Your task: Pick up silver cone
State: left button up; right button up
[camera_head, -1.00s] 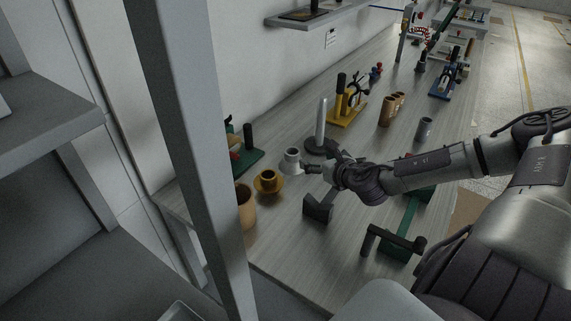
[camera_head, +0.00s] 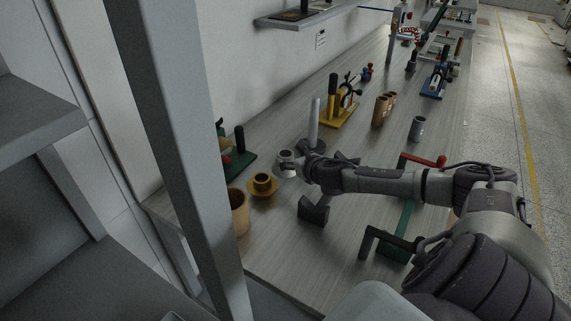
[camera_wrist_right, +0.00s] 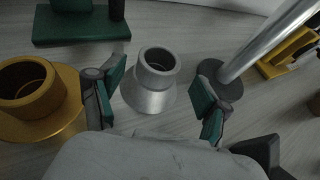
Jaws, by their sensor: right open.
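The silver cone (camera_wrist_right: 150,88) stands upright on the bench, with a narrow open collar on top and a wider base. In the right wrist view it lies between the two green-padded fingers of my open right gripper (camera_wrist_right: 158,103), with visible gaps on both sides. In the head view the silver cone (camera_head: 285,160) is partly covered by my right gripper (camera_head: 290,165), whose arm reaches in from the right. My left gripper is not in view.
A gold flanged cone (camera_head: 262,186) stands close left of the silver one. A grey rod on a dark round base (camera_head: 314,125) stands close behind. A dark angled block (camera_head: 313,211) lies in front. A grey post (camera_head: 180,150) crosses the left side.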

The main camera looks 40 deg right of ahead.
aim_at(282, 154)
jog(key=x, duration=0.4)
jog(key=shift+w+p, duration=0.3)
jog(key=shift+s, duration=0.1)
jog(key=shift+c, duration=1)
jog(key=c, duration=1.2)
jog(key=shift+o, duration=0.2)
